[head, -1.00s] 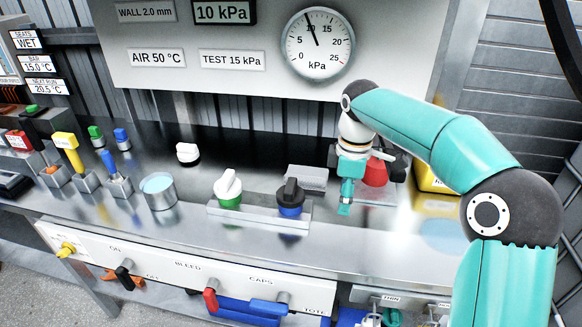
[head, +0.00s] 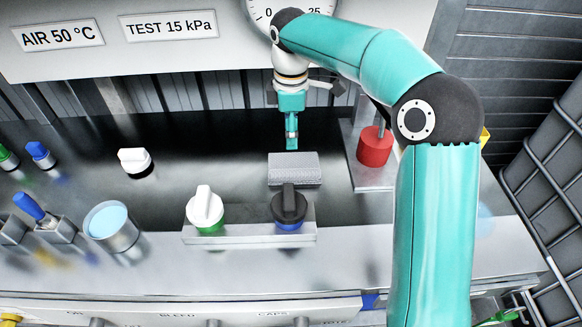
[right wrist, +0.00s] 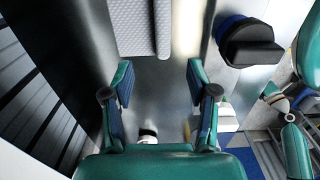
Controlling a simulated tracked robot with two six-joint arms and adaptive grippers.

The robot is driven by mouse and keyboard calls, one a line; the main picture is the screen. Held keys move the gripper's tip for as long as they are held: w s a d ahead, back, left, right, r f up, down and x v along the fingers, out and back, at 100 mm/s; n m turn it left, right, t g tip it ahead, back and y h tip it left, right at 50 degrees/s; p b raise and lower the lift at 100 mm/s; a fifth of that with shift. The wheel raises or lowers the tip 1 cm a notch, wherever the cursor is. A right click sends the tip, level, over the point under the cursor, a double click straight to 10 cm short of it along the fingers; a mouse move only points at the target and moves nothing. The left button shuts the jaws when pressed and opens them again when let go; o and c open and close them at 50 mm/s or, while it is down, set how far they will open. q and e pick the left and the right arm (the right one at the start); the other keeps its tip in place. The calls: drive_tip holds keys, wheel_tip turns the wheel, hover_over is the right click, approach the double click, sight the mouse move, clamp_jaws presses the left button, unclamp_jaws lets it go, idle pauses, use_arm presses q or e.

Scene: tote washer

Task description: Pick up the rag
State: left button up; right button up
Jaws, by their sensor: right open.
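The rag (head: 294,168) is a grey, textured, folded block lying flat on the dark metal bench, behind the black-and-blue knob. It also shows at the top of the right wrist view (right wrist: 141,27), partly cut off by the frame edge. My right gripper (head: 291,143) points down and appears just behind and above the rag in the head view. In the right wrist view its two fingers (right wrist: 160,82) are spread apart with nothing between them, and the rag lies beyond the fingertips. My left gripper is not in view.
A rack with a white-and-green knob (head: 205,207) and a black-and-blue knob (head: 289,204) stands in front of the rag. A red cylinder (head: 375,147) stands to the right. A white knob (head: 134,160) and a metal cup (head: 110,226) are to the left.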

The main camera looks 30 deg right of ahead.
hover_over(295, 171)
drive_tip(key=w, duration=0.1)
drive_tip(key=f, duration=0.7)
drive_tip(key=shift+a, duration=0.2)
drive_tip(key=f, duration=0.4)
drive_tip(key=s+f+p, duration=0.1)
drive_tip(key=shift+d+f, duration=0.2)
drive_tip(key=shift+f, duration=0.2)
drive_tip(key=shift+w+f, duration=0.1)
drive_tip(key=shift+f, duration=0.35)
clamp_jaws()
